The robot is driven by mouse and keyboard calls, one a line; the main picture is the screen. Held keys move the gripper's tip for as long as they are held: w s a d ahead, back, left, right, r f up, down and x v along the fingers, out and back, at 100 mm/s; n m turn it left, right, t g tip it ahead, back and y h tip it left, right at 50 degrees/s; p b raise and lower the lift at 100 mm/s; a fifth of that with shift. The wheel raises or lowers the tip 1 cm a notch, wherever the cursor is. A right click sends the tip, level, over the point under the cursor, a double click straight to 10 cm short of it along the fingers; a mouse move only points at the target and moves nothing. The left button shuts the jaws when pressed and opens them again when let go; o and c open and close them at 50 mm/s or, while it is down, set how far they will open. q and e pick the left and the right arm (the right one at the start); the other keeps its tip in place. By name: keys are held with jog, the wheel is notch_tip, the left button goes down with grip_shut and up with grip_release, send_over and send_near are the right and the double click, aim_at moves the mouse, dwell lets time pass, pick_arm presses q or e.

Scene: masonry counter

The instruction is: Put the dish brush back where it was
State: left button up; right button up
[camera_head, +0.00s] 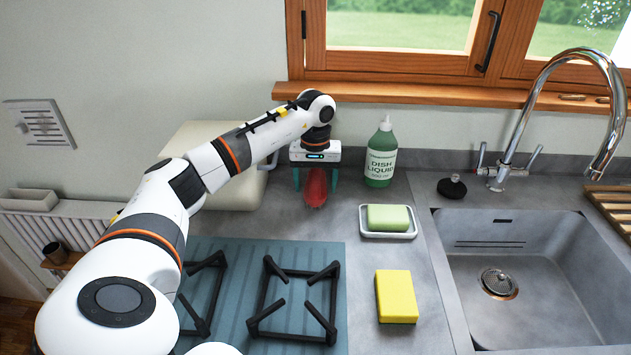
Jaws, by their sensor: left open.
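My left gripper (315,180) is over the back of the counter, pointing down, with its two dark green fingers apart. A red object (316,190) shows between and just below the fingers. Its upper part is hidden by the gripper, and I cannot tell whether it is the dish brush or whether a finger touches it. A small black round piece with a knob (452,187) sits on the counter behind the sink's left corner; it could also be a brush or a plug. My right gripper is not in view.
A green dish liquid bottle (381,155) stands just right of the gripper. The hob (230,300) is front left, the sink (540,300) right, below the tap (545,80).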

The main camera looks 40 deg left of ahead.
pick_arm(q)
notch_tip(320, 180, up, 12)
jog(key=shift+r+b, duration=0.1)
jog(key=shift+b, duration=0.3)
jog(key=shift+d, duration=0.1)
